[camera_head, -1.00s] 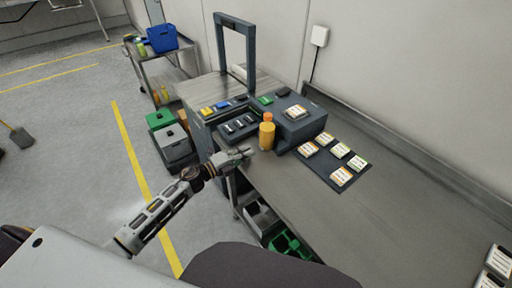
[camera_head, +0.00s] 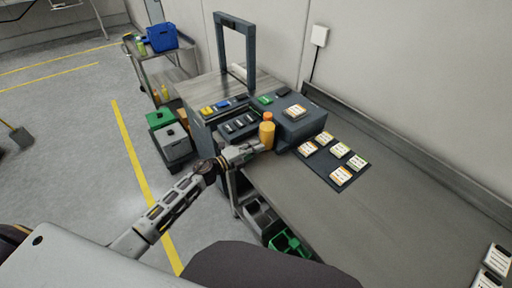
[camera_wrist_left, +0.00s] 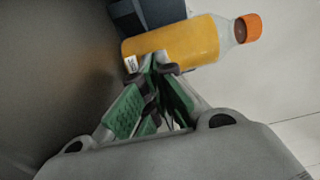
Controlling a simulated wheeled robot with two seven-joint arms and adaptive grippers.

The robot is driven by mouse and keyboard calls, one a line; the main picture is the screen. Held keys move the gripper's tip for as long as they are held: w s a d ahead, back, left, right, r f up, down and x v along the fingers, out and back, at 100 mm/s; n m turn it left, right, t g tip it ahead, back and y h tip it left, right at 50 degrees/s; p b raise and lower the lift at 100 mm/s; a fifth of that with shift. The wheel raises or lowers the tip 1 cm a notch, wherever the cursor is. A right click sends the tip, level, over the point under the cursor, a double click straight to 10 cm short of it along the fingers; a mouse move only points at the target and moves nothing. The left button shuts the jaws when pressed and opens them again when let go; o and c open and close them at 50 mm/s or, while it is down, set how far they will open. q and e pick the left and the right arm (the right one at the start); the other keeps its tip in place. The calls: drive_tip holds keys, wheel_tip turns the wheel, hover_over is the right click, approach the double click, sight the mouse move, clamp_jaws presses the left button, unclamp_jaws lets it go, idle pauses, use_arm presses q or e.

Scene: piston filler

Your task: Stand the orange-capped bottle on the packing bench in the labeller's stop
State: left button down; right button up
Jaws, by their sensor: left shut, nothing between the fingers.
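The orange-capped bottle (camera_head: 267,135), filled with orange-yellow liquid, stands upright on the bench beside the dark labeller-like machine (camera_head: 305,128). In the left wrist view the bottle (camera_wrist_left: 185,43) lies across the picture just beyond my fingertips, its cap at the right. My left gripper (camera_head: 260,147) is shut and empty at the bottle's near left side. In the left wrist view its green-padded fingers (camera_wrist_left: 160,65) meet at the tips, against or very close to the bottle; I cannot tell if they touch. I cannot clearly make out the labeller's stop. My right gripper is out of view.
Several labelled cards lie on a dark mat (camera_head: 325,176) right of the machine. A dark tray (camera_head: 239,125) and a tall dark frame (camera_head: 218,50) stand behind the bottle. Bins sit below the bench.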

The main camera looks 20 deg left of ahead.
use_arm(q)
drive_tip(key=shift+w+d, duration=0.1)
drive_tip(key=shift+w, duration=0.05)
drive_tip(key=shift+w+d, duration=0.45)
drive_tip(key=shift+w, duration=0.15)
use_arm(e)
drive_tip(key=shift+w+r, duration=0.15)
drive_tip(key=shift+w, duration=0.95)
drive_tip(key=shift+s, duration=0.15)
